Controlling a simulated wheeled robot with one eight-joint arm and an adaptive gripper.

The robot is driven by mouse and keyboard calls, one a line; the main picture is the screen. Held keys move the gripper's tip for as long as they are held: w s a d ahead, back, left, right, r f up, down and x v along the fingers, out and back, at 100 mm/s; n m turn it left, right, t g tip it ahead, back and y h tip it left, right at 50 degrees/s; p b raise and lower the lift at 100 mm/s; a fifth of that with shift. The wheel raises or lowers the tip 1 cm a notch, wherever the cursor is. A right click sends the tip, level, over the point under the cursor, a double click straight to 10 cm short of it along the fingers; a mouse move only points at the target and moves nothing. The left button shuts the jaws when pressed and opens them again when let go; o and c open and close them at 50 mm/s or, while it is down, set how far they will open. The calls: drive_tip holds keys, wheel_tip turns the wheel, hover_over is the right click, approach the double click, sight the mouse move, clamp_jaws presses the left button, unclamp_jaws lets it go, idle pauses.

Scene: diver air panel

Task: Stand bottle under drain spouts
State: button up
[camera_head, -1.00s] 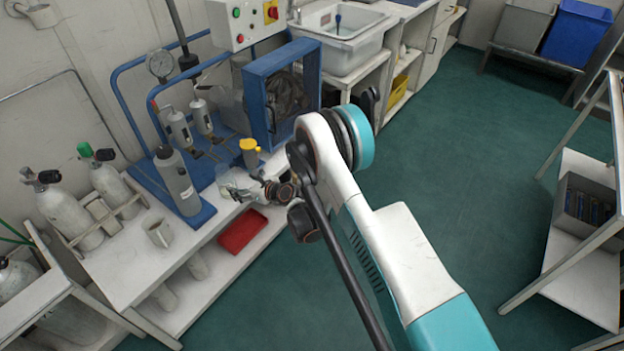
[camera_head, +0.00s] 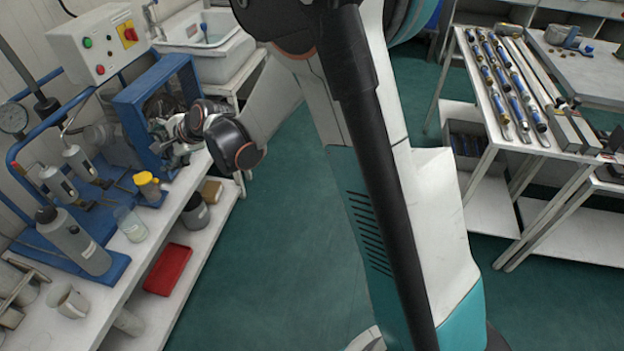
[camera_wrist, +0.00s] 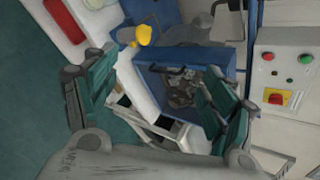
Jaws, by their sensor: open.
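A grey bottle (camera_head: 75,240) with a dark cap and a pale label stands upright on the panel's blue base. A smaller yellow-capped container (camera_head: 148,187) stands to its right; its yellow top also shows in the wrist view (camera_wrist: 144,35). Two grey cylinders (camera_head: 60,184) with small levers below them are mounted on the blue panel; I cannot make out the drain spouts. My gripper (camera_head: 172,142) is in front of the blue-framed box (camera_head: 140,98), above and right of the yellow-capped container. In the wrist view my gripper (camera_wrist: 160,80) has its fingers wide apart, nothing between them.
A clear beaker (camera_head: 130,224), a mug (camera_head: 68,300) and a dark-topped grey pot (camera_head: 195,212) are on or by the white bench. A red tray (camera_head: 168,270) is lower, on the shelf. A control box (camera_head: 95,44) and sink (camera_head: 205,45) are behind.

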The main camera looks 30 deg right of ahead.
drive_tip(key=s+d+r+n+h, duration=0.2)
drive_tip(key=s+d+r+n, duration=0.2)
drive_tip(key=s+d+r, duration=0.3)
drive_tip(key=s+d+r+n+h, duration=0.1)
drive_tip(key=s+d+r+n, duration=0.4)
drive_tip(key=s, duration=0.4)
drive_tip(key=s+d+f+n+h, duration=0.1)
drive_tip(key=s+d+n, duration=0.2)
drive_tip(key=s+d, duration=0.3)
drive_tip(key=s+d+f+n+g+h, duration=0.1)
drive_tip(key=s+d, duration=0.5)
drive_tip(key=s, duration=0.8)
drive_tip(key=n+h, duration=0.1)
drive_tip(key=n, duration=0.1)
drive_tip(key=shift+d+f+n+g+h, duration=0.15)
drive_tip(key=shift+n+g+h, duration=0.15)
